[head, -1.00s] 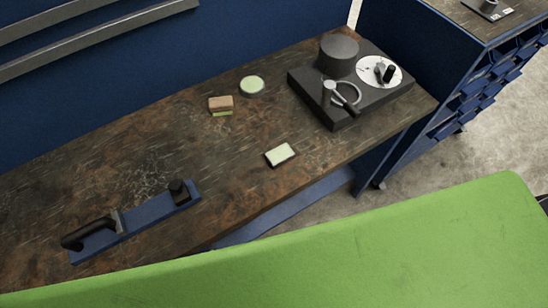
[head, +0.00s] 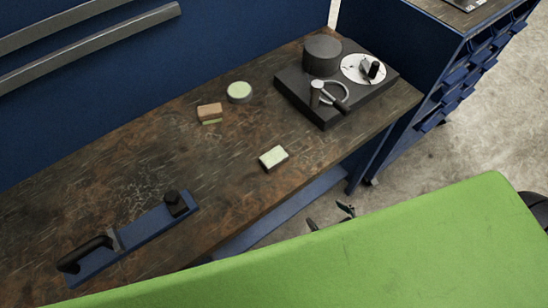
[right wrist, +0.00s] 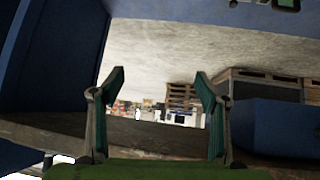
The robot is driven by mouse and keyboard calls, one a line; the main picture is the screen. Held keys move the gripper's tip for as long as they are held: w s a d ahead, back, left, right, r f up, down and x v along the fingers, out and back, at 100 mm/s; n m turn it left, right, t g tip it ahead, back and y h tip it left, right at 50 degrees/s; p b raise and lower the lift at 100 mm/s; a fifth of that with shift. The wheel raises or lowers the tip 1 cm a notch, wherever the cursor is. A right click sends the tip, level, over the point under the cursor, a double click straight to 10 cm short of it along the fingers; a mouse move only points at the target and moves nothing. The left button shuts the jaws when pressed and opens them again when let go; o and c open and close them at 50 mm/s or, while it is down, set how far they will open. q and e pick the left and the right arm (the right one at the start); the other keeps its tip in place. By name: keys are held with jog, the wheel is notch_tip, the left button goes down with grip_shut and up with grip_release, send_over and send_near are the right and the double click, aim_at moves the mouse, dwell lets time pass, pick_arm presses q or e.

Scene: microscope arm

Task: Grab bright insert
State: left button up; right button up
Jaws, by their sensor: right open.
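In the head view, a small rectangular block with a bright pale-green top (head: 273,157) lies near the front edge of the workbench. A round dark-rimmed piece with a pale-green face (head: 239,91) lies farther back. I cannot tell which of them is the bright insert. My right gripper (head: 331,217) shows only its fingertips above the green edge, off the bench front and apart from both pieces. In the right wrist view its two fingers (right wrist: 157,82) are spread, with nothing between them. My left gripper is not in view.
A brown block (head: 209,111) sits behind the pale block on the workbench (head: 150,165). A dark device with cylinder and white dial (head: 335,85) stands at the right end. A blue bar with black handle (head: 130,240) lies at front left. A blue drawer cabinet (head: 460,85) stands right.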

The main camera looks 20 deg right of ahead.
jog(key=w+a+r+n+t+y, duration=0.15)
jog(key=a+r, duration=0.25)
jog(key=r, duration=0.7)
jog(key=w+a+r+m+t+y, duration=0.1)
jog(key=a+r+t+y, duration=0.15)
jog(key=r, duration=0.75)
jog(key=h+p, duration=0.1)
send_near(272, 155)
jog(key=shift+n+g, duration=0.25)
jog(key=shift+g, duration=0.15)
jog(key=x, duration=0.4)
jog(key=shift+w+d+f, duration=0.15)
jog(key=shift+d, duration=0.2)
jog(key=shift+w+a+p, duration=0.25)
jog(key=shift+w+p, duration=0.05)
jog(key=shift+w, duration=0.2)
jog(key=p+x, duration=0.1)
jog(key=x, duration=0.2)
jog(key=shift+w+a, duration=0.15)
jog(key=shift+a, duration=0.1)
jog(key=shift+w+a+f, duration=0.15)
jog(key=shift+w+f, duration=0.1)
jog(key=shift+w, duration=0.1)
jog(key=c, duration=1.6)
jog(key=shift+r, duration=0.15)
jog(key=shift+c, duration=0.6)
